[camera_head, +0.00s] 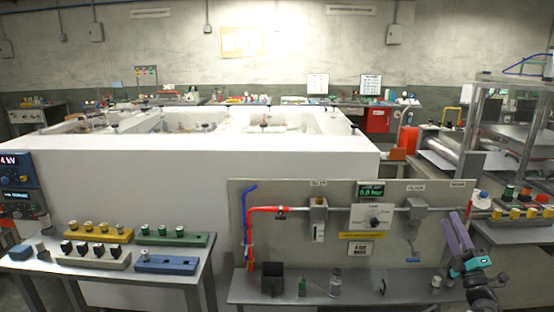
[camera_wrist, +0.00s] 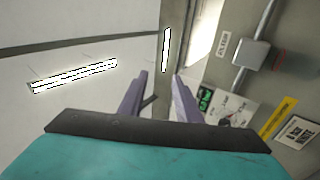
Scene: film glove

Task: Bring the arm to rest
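My gripper (camera_head: 457,231) is at the right of the head view, in front of the right part of the grey panel (camera_head: 335,200). Its two purple fingers point up, clear of the bench. In the wrist view my gripper (camera_wrist: 158,85) shows its fingers spread with a gap between them and nothing held. The panel with its dial and yellow label shows at the right of the wrist view, tilted.
The panel carries a pipe with valves and a red hose (camera_head: 268,209). Small items, including a black box (camera_head: 272,279), stand on the bench (camera_head: 400,290) below. A side table with colored blocks (camera_head: 167,264) is at left. A white enclosure (camera_head: 200,165) stands behind.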

